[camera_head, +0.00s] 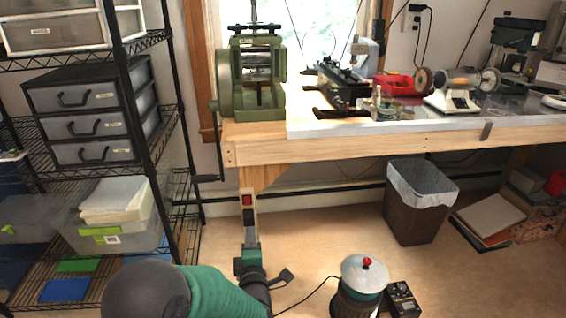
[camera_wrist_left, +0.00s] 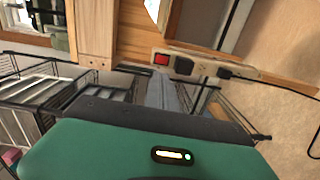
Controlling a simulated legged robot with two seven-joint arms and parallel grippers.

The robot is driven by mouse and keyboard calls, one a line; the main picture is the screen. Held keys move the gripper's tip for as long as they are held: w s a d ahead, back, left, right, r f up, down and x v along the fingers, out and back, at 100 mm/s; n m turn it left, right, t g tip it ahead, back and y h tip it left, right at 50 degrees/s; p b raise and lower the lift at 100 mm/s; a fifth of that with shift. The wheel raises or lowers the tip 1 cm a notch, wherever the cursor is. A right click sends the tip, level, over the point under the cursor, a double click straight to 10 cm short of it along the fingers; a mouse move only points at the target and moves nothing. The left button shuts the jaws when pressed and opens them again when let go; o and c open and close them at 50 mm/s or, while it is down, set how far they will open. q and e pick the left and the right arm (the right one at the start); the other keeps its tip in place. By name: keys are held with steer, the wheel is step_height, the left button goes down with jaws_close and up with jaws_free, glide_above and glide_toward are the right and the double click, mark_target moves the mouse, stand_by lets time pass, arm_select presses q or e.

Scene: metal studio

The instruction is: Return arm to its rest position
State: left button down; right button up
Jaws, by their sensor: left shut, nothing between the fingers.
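My left arm (camera_head: 215,292) comes in along the bottom edge of the head view, with a dark round joint and a green link. In the left wrist view the green housing (camera_wrist_left: 110,150) with a small lit light fills the lower part. My right gripper is in neither view.
A wooden workbench (camera_head: 370,143) runs across the back, with a power strip (camera_head: 249,215) on its leg. A wire shelf (camera_head: 178,130) stands left. A white-topped canister (camera_head: 364,274) stands right of the gripper. A brown bin (camera_head: 417,215) is under the bench.

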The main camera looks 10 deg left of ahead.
arm_select(q)
steer(key=s+a+f+m+g+h, duration=0.1)
steer(key=s+f+m+g+h, duration=0.1)
steer(key=s+f+m+g, duration=0.45)
steer(key=s+a+f+m+g+h, duration=0.1)
steer(key=s+m+g, duration=0.2)
steer(key=s+m, duration=0.65)
steer(key=s+a+f+m+g+h, duration=0.15)
steer(key=s+f+m+g, duration=0.3)
steer(key=s, duration=0.75)
steer(key=w+p+v, duration=0.2)
steer(key=p+v, duration=1)
steer(key=w+r+p+v, duration=0.1)
steer(key=w+p+v, duration=0.2)
steer(key=p+v, duration=0.8)
steer(key=w+r+p+v, duration=0.1)
steer(key=w+p+v, duration=0.1)
steer(key=p+v, duration=1)
steer(key=shift+w+r+p, duration=0.35)
steer(key=shift+p, duration=0.35)
